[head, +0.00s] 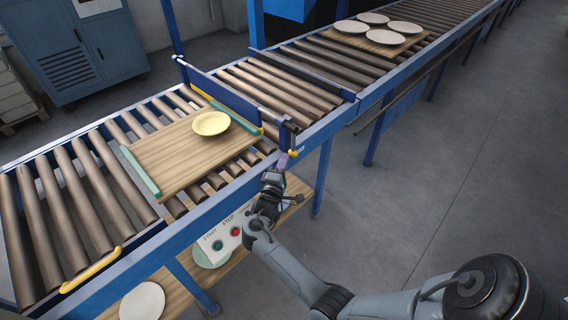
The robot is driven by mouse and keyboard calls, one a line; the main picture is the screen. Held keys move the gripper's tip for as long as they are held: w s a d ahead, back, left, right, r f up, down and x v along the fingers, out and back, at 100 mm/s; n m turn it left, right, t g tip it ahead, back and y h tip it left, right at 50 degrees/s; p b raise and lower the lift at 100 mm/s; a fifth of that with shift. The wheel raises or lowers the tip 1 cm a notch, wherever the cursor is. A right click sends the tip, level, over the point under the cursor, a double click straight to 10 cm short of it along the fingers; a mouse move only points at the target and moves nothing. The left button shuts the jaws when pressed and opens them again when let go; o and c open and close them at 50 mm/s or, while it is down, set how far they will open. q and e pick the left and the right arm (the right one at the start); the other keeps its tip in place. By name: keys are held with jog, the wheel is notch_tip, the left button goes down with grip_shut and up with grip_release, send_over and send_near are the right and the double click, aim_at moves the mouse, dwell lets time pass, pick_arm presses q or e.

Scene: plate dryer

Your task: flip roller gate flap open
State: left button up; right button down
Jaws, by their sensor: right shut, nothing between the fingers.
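The roller gate flap (233,102) is a long blue panel standing across the conveyor, with posts at both ends. My right gripper (284,160) is shut and empty, just below that fitting at the near rail of the conveyor. I cannot tell whether it touches the fitting. A wooden board (185,165) with teal edge strips lies on the rollers just left of the flap, with a yellow plate (211,123) on it. My left gripper is not in view.
The conveyor's blue near rail (210,205) runs beside my right arm. Another board with several white plates (385,37) is farther along. Rollers right of the flap are bare.

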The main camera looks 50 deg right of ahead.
jog(key=shift+f, duration=0.1)
dwell(0.3)
jog(key=shift+s+d+f+t+b, duration=0.1)
jog(key=shift+d+f+t+b, duration=0.1)
jog(key=shift+t+b, duration=0.15)
jog(key=shift+n+h, duration=0.3)
